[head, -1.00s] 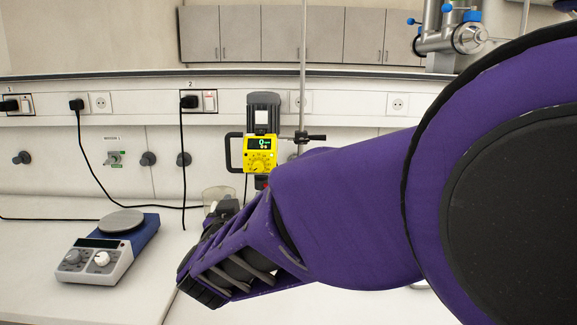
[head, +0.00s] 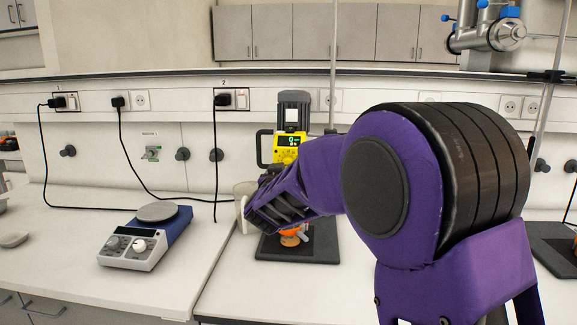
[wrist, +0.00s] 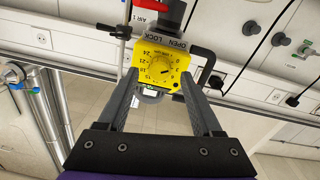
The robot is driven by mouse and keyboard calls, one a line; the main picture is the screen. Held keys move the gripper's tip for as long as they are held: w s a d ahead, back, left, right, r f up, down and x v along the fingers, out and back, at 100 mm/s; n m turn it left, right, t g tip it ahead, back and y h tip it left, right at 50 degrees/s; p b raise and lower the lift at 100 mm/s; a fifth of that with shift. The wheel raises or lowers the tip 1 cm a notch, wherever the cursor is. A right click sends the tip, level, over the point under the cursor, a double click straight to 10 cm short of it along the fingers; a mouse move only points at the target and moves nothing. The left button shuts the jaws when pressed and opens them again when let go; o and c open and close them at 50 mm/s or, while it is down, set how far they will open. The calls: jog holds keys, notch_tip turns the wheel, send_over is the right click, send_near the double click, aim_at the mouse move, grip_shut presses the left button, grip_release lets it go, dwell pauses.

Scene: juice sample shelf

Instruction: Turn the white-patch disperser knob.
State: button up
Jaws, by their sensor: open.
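The disperser (head: 293,98) stands behind my arm in the head view. It has a dark body with a white patch and a yellow front panel (head: 283,150) with a lit display. My arm hides part of its lower side there. In the wrist view the yellow panel (wrist: 183,56) appears upside down, with its round yellow knob (wrist: 164,71) inside a ring of numbers. My gripper (wrist: 159,82) is open and empty. Its two fingers appear on either side of the knob; whether they reach its depth I cannot tell. The fingertips are hidden in the head view.
A hotplate stirrer (head: 139,246) with a white knob stands on the bench to the left. Cables hang along the wall.

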jog(key=shift+w, duration=0.9)
jog(key=shift+c, duration=0.4)
grip_shut()
